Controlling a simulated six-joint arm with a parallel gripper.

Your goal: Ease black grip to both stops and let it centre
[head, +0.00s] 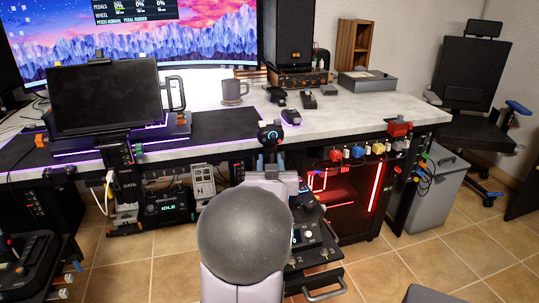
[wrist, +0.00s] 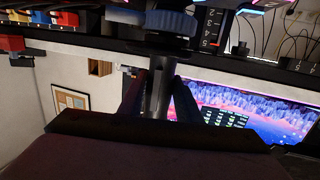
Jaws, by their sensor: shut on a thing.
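The black grip (head: 270,134) stands upright at the desk's front edge in the head view, with blue marks on its head. In the wrist view a dark grey shaft (wrist: 157,92) runs between the two dark fingers of my gripper (wrist: 160,80), with a blue and black part (wrist: 170,22) above it. My gripper is shut on this shaft, which I take to be part of the black grip. In the head view my gripper (head: 271,163) is just below the grip's head, and my arm hides the lower part.
The desk (head: 350,112) carries a mug (head: 234,91), a black panel (head: 105,93) and small black controls. The monitor (head: 140,35) shows PEDALS and WHEEL readouts. Coloured connectors (head: 375,148) and a red-lit case (head: 345,195) are right of my arm. A grey bin (head: 435,188) stands farther right.

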